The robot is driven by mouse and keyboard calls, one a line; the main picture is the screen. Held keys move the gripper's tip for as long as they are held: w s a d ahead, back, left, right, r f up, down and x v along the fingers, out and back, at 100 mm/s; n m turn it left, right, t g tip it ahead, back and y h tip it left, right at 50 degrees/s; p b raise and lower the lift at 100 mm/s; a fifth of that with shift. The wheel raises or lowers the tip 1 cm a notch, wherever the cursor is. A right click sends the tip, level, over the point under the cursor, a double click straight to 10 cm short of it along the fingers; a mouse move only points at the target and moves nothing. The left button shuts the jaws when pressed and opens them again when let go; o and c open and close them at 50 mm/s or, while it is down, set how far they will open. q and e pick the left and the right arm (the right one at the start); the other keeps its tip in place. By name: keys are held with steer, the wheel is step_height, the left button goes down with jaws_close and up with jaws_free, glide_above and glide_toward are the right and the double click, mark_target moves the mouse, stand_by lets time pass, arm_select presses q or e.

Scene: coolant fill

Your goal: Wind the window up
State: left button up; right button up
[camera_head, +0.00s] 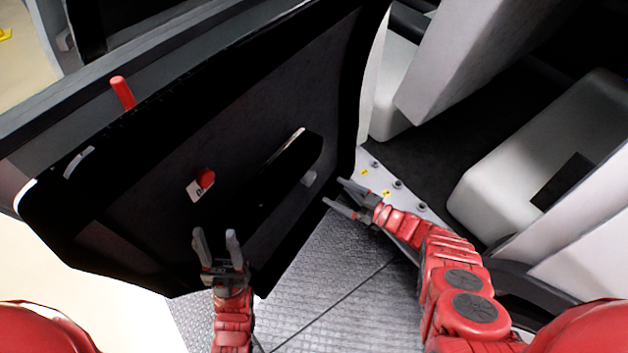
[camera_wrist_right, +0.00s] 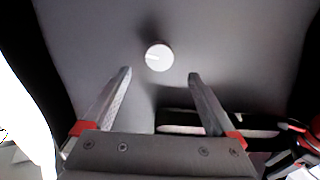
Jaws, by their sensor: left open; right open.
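The open door's dark inner panel (camera_head: 240,150) fills the left and middle of the head view. A small pale grey knob (camera_head: 309,178), perhaps the window winder's, sticks out of the panel below the armrest (camera_head: 292,163). My right gripper (camera_head: 333,191) is open just right of this knob, its fingers pointing at the panel. In the right wrist view a round whitish knob (camera_wrist_right: 159,57) is ahead of and between the open fingertips (camera_wrist_right: 160,75), apart from them. My left gripper (camera_head: 214,234) is open and empty, below a red knob (camera_head: 205,178) with a white label.
A red peg (camera_head: 123,92) stands on the door's top edge. Pale seats (camera_head: 535,150) and the dark cabin floor are at the right. A metal tread-plate floor (camera_head: 320,275) lies below the door. The bolted door sill (camera_head: 398,184) is close to my right gripper.

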mark_target(312, 180)
steer(key=b+x, duration=0.2)
steer(key=x, duration=0.5)
steer(key=shift+w+a+f, duration=0.1)
steer(key=shift+w+a, duration=0.15)
steer(key=shift+a, duration=0.1)
steer(key=shift+w+a+b, duration=0.2)
steer(key=shift+a+b, duration=0.1)
steer(key=shift+a, duration=0.05)
steer(key=shift+c, duration=0.4)
steer(key=c, duration=1.3)
